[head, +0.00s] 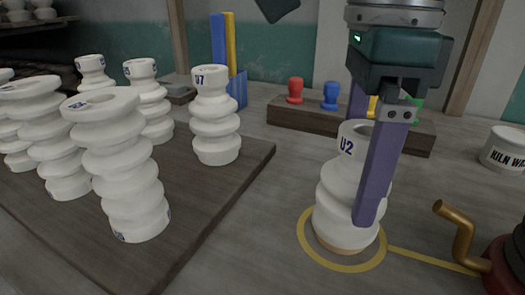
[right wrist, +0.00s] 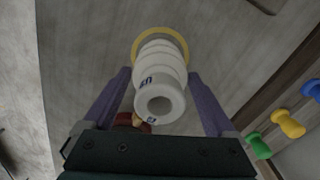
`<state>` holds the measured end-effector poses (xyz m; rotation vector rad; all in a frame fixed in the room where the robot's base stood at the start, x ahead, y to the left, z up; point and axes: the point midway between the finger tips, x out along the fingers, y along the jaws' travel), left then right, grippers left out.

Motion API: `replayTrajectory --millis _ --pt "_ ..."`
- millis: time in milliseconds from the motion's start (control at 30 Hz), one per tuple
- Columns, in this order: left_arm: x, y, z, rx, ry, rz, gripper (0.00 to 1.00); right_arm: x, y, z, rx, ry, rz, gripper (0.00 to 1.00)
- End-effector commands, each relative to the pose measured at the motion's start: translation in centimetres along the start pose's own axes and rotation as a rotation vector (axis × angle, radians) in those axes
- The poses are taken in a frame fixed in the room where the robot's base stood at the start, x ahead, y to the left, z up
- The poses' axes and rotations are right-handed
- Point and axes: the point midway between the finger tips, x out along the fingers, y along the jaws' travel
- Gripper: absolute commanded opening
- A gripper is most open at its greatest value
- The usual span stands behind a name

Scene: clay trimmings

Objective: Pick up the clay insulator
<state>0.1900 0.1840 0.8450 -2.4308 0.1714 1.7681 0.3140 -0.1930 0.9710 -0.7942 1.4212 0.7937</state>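A white ribbed clay insulator (head: 345,200) marked U2 stands upright inside a yellow ring (head: 307,245) on the grey table, with a tan band at its foot. My right gripper (head: 362,170) comes down over it from above, one purple finger in front and the other mostly hidden behind. In the right wrist view the insulator (right wrist: 160,80) stands between the two spread fingers of the gripper (right wrist: 160,76), with a gap visible on each side. Several similar white insulators, one marked U7 (head: 215,120), stand on a dark wooden board (head: 235,170) at the left. My left gripper is not seen.
A wooden rack (head: 280,112) with red (head: 295,90), blue (head: 330,95) and other coloured knobs lies behind the insulator. A brass crank (head: 462,235) on a red and black device is at the lower right. A white tub (head: 505,150) stands at the right edge.

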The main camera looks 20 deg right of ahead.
Motion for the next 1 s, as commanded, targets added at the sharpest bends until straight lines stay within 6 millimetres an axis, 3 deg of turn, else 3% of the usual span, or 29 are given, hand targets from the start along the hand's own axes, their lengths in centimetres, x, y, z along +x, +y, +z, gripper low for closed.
replayTrajectory --millis 67,767,1000 --pt "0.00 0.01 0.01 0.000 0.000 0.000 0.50 -0.02 0.00 0.01 0.000 0.000 0.000 0.81" --pt "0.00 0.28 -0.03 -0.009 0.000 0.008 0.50 -0.06 0.01 0.04 -0.001 -0.001 0.000 0.02" --pt "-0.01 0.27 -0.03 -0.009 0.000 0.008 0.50 -0.15 -0.02 0.08 -0.001 -0.003 -0.001 0.00"
